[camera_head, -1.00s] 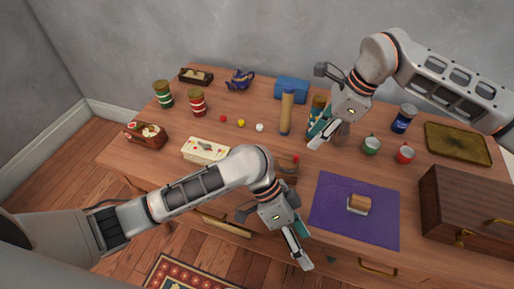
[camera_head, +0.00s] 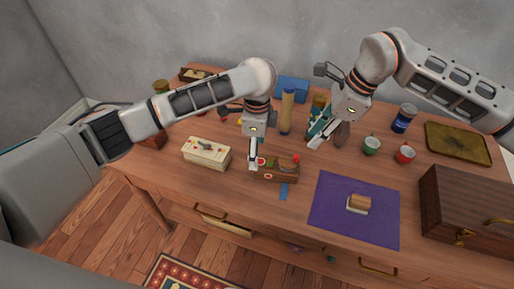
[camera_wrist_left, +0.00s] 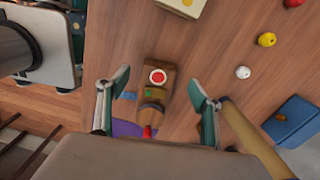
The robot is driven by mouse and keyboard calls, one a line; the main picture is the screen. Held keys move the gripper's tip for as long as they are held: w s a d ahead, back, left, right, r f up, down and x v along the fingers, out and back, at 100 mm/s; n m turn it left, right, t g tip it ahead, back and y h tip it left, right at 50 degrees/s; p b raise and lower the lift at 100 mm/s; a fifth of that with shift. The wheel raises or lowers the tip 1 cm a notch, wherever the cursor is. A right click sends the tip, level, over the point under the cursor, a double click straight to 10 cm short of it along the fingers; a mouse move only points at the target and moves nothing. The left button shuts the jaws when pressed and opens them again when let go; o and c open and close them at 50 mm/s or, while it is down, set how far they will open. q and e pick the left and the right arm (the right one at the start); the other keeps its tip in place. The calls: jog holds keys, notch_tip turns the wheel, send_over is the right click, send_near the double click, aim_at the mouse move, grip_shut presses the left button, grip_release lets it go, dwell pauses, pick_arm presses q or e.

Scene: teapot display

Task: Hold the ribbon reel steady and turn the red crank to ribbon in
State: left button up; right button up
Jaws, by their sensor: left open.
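The ribbon reel (camera_head: 281,174) is a small wooden block on the table, left of the purple mat. The red crank knob (camera_head: 296,158) is at its right end, and a blue ribbon strip (camera_head: 284,191) hangs from its front. My left gripper (camera_head: 254,160) is at the reel's left end. In the left wrist view the open fingers (camera_wrist_left: 158,80) are on either side of the reel (camera_wrist_left: 155,110), apart from it as far as I can see; the red knob (camera_wrist_left: 147,131) is lower down. My right gripper (camera_head: 316,138) is behind and right of the reel; its finger gap is unclear.
A purple mat (camera_head: 330,215) with a small block (camera_head: 358,203) lies to the right. A decorated cream box (camera_head: 206,152) is to the left. A tall wooden cylinder (camera_head: 287,110) and cups (camera_head: 371,145) stand behind. A wooden chest (camera_head: 465,205) is at far right.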

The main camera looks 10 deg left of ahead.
aim_at(274, 175)
pick_arm(q)
jog(key=shift+f, duration=3.5)
jog(key=c, duration=1.5)
pick_arm(e)
jog(key=shift+y, duration=0.3)
jog(key=x, duration=1)
jog(key=shift+d+f, duration=0.15)
jog(key=shift+f, duration=0.05)
